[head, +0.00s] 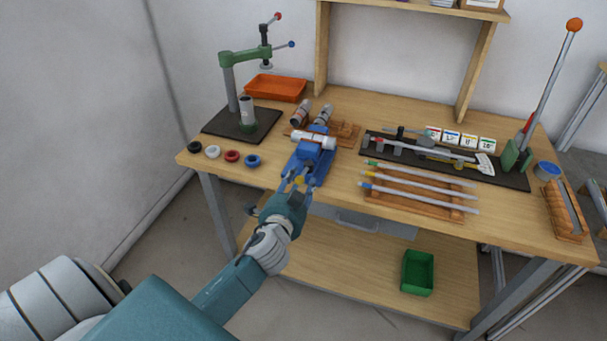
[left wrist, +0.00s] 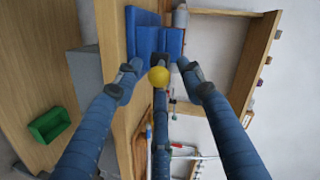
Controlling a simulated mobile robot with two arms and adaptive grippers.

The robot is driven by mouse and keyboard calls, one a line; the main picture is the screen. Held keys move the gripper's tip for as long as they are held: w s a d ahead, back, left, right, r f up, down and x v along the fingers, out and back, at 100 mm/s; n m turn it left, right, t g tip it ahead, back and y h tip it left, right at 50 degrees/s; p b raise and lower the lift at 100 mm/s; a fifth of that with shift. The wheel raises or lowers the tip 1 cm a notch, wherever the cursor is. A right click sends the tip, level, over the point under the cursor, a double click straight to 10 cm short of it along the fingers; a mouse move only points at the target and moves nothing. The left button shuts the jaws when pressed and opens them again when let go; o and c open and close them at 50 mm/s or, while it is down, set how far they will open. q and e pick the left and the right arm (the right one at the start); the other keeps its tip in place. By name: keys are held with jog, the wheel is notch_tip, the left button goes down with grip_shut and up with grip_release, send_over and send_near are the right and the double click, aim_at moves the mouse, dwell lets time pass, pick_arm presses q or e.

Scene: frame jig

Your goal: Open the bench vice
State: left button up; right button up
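The blue bench vice (head: 311,158) stands at the front edge of the wooden bench; in the left wrist view it shows as blue blocks (left wrist: 160,42). A pale cylinder (head: 318,141) lies across the top of the vice; whether the jaws clamp it I cannot tell. A yellow ball (left wrist: 158,76) at the vice's front end also shows small in the head view (head: 299,181). My left gripper (head: 301,181) is at the vice's front; its open fingers (left wrist: 161,80) stand on either side of the ball, apart from it. My right gripper is not in view.
A green press (head: 229,80) stands back left, with several coloured rings (head: 232,156) before it. Long rods lie on a wooden rack (head: 413,205) to the right. A drawer handle (head: 357,222) is under the bench top. A green bin (head: 418,272) sits on the lower shelf.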

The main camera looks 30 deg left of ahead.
aim_at(304, 173)
pick_arm(q)
jog(key=shift+x, duration=1.8)
grip_shut()
